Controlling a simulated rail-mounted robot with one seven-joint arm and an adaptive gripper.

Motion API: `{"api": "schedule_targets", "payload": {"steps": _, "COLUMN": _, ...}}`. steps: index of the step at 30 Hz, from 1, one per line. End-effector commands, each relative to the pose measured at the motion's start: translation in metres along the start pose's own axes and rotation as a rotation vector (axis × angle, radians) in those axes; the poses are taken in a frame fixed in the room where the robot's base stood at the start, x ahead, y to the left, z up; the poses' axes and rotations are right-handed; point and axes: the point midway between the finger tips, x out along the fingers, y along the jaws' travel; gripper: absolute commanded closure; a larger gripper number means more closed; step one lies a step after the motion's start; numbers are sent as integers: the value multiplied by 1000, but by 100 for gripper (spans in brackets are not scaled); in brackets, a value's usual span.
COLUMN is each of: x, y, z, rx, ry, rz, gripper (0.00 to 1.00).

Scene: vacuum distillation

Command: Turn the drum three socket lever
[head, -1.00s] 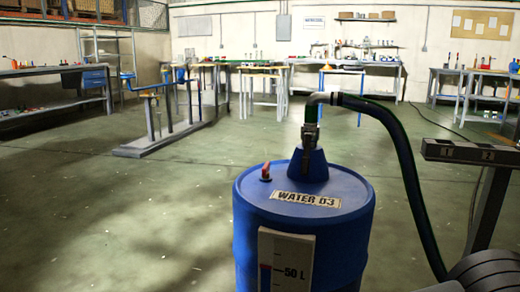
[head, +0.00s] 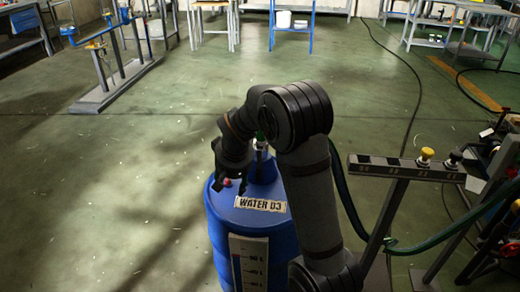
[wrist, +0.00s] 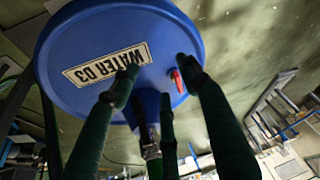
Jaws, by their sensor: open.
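The blue drum labelled WATER D3 (head: 262,230) stands upright on the floor, below my arm in the head view. Its lid (wrist: 110,30) fills the upper left of the wrist view. The metal socket fitting (wrist: 151,150) shows partly between my fingers; a lever on it cannot be made out clearly. In the head view my arm hides most of this socket. A small red-tipped part (wrist: 177,80) stands on the lid close to my right-hand finger; contact cannot be told. My gripper (wrist: 160,80) is open, its fingers spread over the lid, with nothing held.
A dark hose (head: 345,195) runs behind my arm to the right. A grey stand with a numbered bar (head: 405,170) and knobs is close on the right. A low metal rack (head: 118,88) stands at the back left. The floor left of the drum is clear.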

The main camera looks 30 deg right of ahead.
Motion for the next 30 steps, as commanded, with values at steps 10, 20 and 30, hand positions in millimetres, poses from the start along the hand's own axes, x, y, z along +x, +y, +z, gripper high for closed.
{"api": "schedule_targets", "payload": {"steps": 10, "x": -26, "y": 97, "z": -48, "rx": 450, "ry": 9, "rz": 185, "gripper": 54}}
{"api": "schedule_targets", "payload": {"steps": 20, "x": 25, "y": 106, "z": -43, "rx": 463, "ry": 4, "rz": 187, "gripper": 54}}
{"api": "schedule_targets", "payload": {"steps": 30, "x": 68, "y": 114, "z": -44, "rx": 462, "ry": 7, "rz": 185, "gripper": 54}}
